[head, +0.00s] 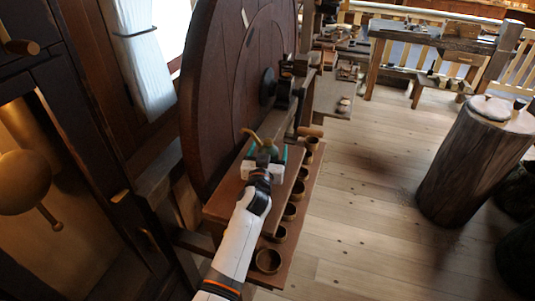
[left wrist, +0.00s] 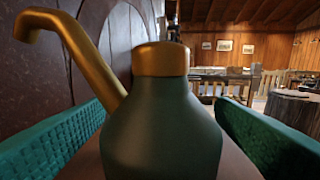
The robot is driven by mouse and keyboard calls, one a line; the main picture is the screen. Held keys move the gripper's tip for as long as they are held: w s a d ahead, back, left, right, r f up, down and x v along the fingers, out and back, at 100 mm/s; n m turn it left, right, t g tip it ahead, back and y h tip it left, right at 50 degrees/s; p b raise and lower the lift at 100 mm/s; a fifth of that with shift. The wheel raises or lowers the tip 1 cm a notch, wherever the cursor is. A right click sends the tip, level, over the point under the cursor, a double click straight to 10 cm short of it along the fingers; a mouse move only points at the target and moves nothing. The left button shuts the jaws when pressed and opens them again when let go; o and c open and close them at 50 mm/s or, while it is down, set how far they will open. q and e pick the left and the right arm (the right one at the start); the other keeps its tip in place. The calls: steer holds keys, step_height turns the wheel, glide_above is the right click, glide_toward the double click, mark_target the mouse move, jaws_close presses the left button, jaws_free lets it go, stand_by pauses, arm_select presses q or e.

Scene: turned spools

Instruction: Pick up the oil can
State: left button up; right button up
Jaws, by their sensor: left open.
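The oil can (left wrist: 162,125) has a dark green body, a brass cap and a bent brass spout leaning to the left. It stands upright and fills the middle of the left wrist view. In the head view the oil can (head: 266,148) stands on a wooden shelf (head: 229,203) beside the big wheel, partly hidden by my gripper. My left gripper (head: 265,160) is open, with its green-padded fingers on both sides of the can. In the left wrist view a gap shows between the can and the fingers near the camera. My right gripper is not in view.
A large dark wooden wheel (head: 225,90) rises just left of the shelf. Several small round cups (head: 268,261) line a lower shelf to the right. A tree-stump block (head: 474,165) stands at the right. The plank floor (head: 360,200) between is clear.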

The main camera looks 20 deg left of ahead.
arm_select(q)
steer(key=c, duration=1.1)
steer(key=shift+r, duration=0.1)
steer(key=shift+c, duration=0.2)
steer(key=shift+r, duration=0.1)
